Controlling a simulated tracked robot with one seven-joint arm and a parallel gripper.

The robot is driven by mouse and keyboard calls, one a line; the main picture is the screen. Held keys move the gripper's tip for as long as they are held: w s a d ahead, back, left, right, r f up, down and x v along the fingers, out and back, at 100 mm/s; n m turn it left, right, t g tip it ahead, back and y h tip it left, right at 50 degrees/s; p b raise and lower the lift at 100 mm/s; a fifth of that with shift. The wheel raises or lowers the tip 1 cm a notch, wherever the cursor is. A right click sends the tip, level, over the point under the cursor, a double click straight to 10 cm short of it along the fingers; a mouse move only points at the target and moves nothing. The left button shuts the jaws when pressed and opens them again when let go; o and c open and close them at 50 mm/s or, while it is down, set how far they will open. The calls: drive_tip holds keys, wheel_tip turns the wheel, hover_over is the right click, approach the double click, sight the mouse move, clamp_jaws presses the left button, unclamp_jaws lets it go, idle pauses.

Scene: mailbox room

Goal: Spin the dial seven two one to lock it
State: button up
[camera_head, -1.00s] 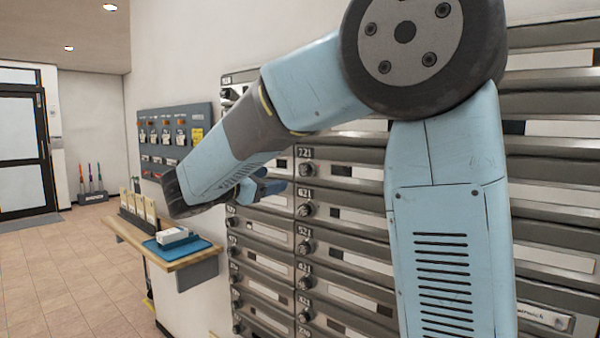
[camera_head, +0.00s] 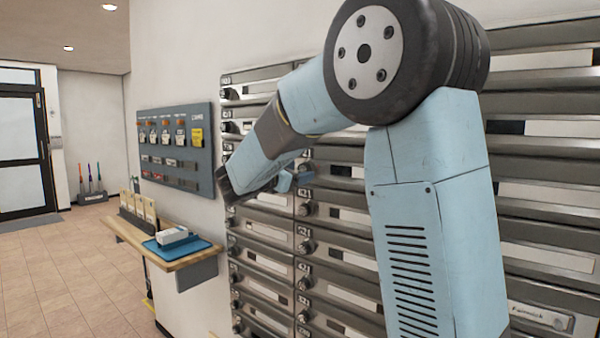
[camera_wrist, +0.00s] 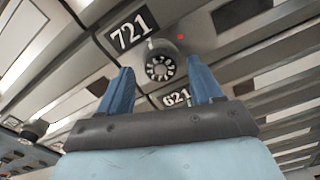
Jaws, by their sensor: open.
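I cannot tell from this view how far the tips are from the dial. A small red dot (camera_wrist: 180,37) shows just above the dial. In the head view my gripper (camera_head: 294,180) is near the mailbox column, and the 721 dial there is hidden behind it or hard to make out.
The 621 label (camera_wrist: 176,98) is just below the dial. More dials, such as one below (camera_head: 305,247), line the mailbox wall (camera_head: 350,262). A wooden shelf (camera_head: 185,263) with a blue tray (camera_head: 190,252) stands left. A grey panel (camera_head: 176,182) hangs behind it.

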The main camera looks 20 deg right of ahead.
drive_tip(key=shift+w+d, duration=0.3)
drive_tip(key=shift+d, duration=0.1)
drive_tip(key=c, duration=1)
drive_tip(key=shift+d, duration=0.1)
drive_tip(key=shift+c, duration=0.3)
drive_tip(key=shift+m, duration=0.5)
